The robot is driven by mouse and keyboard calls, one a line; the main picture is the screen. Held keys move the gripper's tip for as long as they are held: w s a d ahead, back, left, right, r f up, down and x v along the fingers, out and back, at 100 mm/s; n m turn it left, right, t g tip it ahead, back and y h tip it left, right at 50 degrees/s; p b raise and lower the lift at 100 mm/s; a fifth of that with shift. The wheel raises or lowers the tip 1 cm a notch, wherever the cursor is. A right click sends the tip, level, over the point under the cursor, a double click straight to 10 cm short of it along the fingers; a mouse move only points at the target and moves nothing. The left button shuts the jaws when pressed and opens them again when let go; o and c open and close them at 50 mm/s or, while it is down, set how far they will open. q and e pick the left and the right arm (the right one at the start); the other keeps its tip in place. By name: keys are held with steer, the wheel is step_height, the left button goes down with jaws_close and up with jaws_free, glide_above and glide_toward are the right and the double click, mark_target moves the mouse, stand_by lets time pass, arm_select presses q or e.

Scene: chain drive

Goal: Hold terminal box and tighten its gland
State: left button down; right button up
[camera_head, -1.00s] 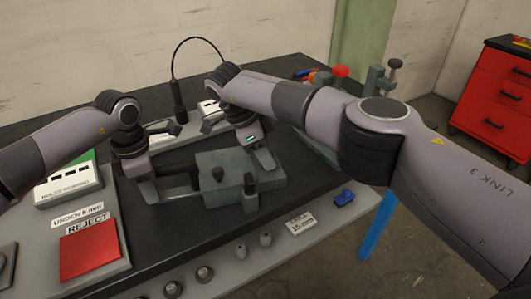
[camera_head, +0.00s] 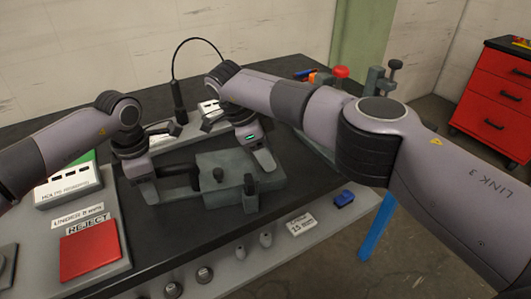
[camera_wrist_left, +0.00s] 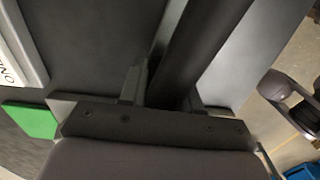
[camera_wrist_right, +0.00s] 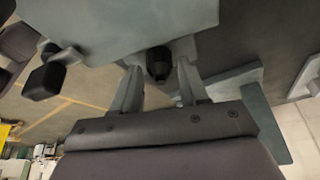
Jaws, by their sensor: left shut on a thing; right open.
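The grey-green terminal box (camera_head: 232,166) stands on the dark work surface, with a black-topped part on its top and a dark upright part at its front. My left gripper (camera_head: 168,184) is at its left, shut on a thick dark bar that runs toward the box; the bar (camera_wrist_left: 195,45) fills the space between the fingers in the left wrist view. My right gripper (camera_head: 262,162) is at the box's back right, open. In the right wrist view a black gland (camera_wrist_right: 158,62) lies between its parted fingertips; contact cannot be told. The gland is hidden in the head view.
A red reject pad (camera_head: 90,250) and a white labelled block (camera_head: 68,186) lie at the left. Small round parts, a label block (camera_head: 302,224) and a blue piece (camera_head: 344,199) line the front edge. A cabled black tool (camera_head: 178,98) stands behind. A red drawer cabinet (camera_head: 495,95) is far right.

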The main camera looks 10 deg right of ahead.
step_height(320, 180, up, 10)
stand_by(0.4)
steer(key=shift+f, duration=0.1)
steer(key=shift+o, duration=1.4)
steer(key=f+n+y, duration=0.1)
steer(key=f+n, duration=0.1)
steer(key=f, duration=0.1)
steer(key=f+n+y, duration=0.2)
steer(key=f, duration=0.2)
steer(key=f+n+y, duration=0.1)
steer(key=f+n, duration=0.1)
steer(key=f, duration=0.1)
steer(key=shift+d+f+t, duration=0.2)
steer(key=shift+d+t, duration=0.1)
steer(key=shift+d, duration=0.05)
steer(key=c, duration=1.1)
